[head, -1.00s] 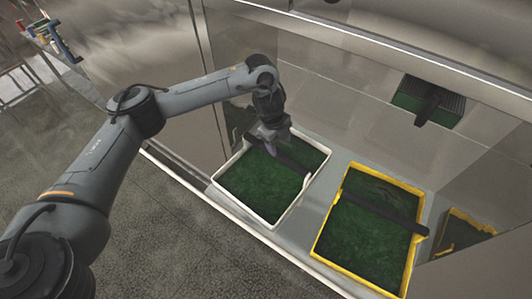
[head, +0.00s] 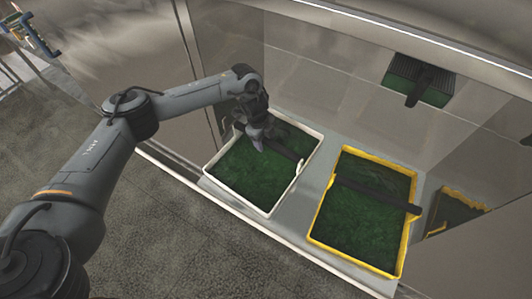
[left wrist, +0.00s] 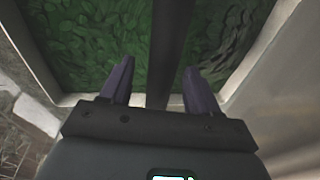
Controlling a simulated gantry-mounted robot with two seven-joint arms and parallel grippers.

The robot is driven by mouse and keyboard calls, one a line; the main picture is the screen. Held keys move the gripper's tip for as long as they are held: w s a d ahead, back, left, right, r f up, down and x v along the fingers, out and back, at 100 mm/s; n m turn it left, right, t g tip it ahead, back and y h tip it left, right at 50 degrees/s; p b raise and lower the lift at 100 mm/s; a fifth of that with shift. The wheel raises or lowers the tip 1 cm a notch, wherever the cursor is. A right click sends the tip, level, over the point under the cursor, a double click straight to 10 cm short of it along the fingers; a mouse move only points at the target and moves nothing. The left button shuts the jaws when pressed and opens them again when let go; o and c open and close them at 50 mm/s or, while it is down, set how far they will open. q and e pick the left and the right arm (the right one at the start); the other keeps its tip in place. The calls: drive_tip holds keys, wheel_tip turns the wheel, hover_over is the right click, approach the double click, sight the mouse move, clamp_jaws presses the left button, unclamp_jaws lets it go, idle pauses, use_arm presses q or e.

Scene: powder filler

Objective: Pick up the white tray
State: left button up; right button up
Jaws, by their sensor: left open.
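The white tray (head: 296,177) sits on the ledge, filled with green material, with a dark bar (head: 285,151) running across its top. My left gripper (head: 259,146) is over the tray at the bar. In the left wrist view its two purple fingers (left wrist: 158,75) are apart, with the dark bar (left wrist: 170,40) running between them in the picture and nothing gripped. The tray's white rim (left wrist: 262,55) shows at both sides there. Whether the fingers touch the bar cannot be told. My right gripper is not in view.
A yellow tray (head: 408,235) with green material and a dark bar stands to the right on the same ledge (head: 315,190). Metal walls (head: 340,100) enclose the back and side. A dark green unit (head: 420,82) is on the back wall, and the floor in front is clear.

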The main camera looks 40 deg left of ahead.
use_arm(q)
drive_tip(key=shift+w+d+f, duration=0.15)
drive_tip(key=shift+d+f, duration=0.05)
drive_tip(key=shift+f, duration=0.6)
clamp_jaws()
drive_tip(key=shift+r, duration=0.1)
idle(0.8)
